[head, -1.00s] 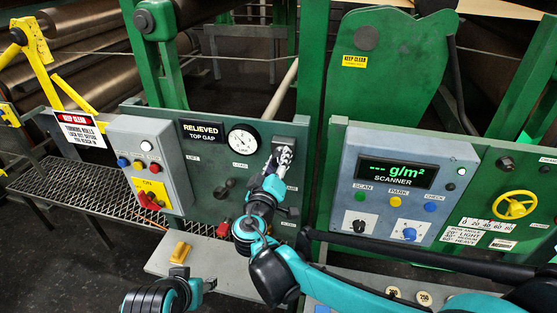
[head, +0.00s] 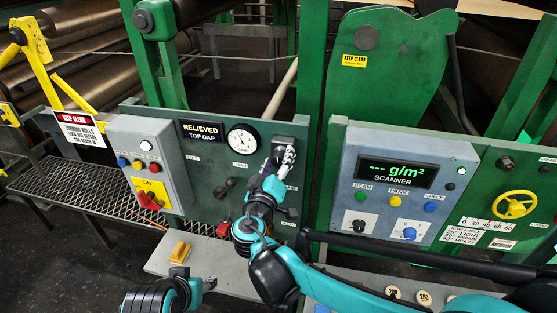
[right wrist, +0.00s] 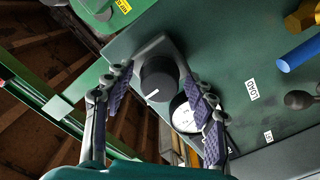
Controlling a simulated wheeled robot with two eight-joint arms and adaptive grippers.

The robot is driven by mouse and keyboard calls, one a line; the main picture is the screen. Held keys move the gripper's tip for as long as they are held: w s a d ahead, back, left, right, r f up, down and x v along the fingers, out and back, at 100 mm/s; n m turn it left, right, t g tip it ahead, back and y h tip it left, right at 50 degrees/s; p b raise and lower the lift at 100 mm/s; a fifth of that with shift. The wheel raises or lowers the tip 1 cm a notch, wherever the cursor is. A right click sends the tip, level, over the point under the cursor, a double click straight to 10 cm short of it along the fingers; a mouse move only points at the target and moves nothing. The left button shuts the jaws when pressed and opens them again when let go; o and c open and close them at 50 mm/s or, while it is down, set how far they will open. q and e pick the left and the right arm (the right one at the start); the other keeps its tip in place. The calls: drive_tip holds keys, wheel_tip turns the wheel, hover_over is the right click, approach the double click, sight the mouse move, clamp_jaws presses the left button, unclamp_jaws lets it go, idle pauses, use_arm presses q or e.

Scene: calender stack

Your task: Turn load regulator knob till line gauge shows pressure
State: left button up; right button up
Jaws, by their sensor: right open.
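The dark round load regulator knob (right wrist: 158,80) with a white pointer line sits on a grey block on the green panel in the right wrist view. My right gripper (right wrist: 162,88) is open, with one finger on each side of the knob and gaps visible between. In the head view the right gripper (head: 281,158) is at the grey block (head: 292,133) and hides the knob. The white line gauge (head: 243,139) is left of it; its needle is too small to read surely. In the wrist view a finger partly covers the gauge (right wrist: 182,114).
A sign left of the gauge reads "RELIEVED" (head: 203,129). A grey switch box (head: 150,160) is farther left. The scanner box (head: 400,185) stands right of my right arm. A blue rod end (right wrist: 298,56) and dark lever balls show on the panel in the wrist view.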

drive_tip(key=v, duration=1.2)
drive_tip(key=shift+w, duration=0.1)
drive_tip(key=d+f+m+g+h+b, duration=0.15)
drive_tip(key=d+f+g, duration=0.25)
drive_tip(key=d+f, duration=0.45)
drive_tip(key=s+d+f+m+g+y+b, duration=0.4)
drive_tip(key=s+d+f, duration=0.6)
drive_tip(key=s+f, duration=0.3)
drive_tip(key=shift+s+f+g+y+b, duration=0.4)
drive_tip(key=shift+f+g+y+b, duration=0.25)
drive_tip(key=shift+g+y, duration=0.45)
drive_tip(key=shift+d+r, duration=0.1)
drive_tip(key=shift+d, duration=0.05)
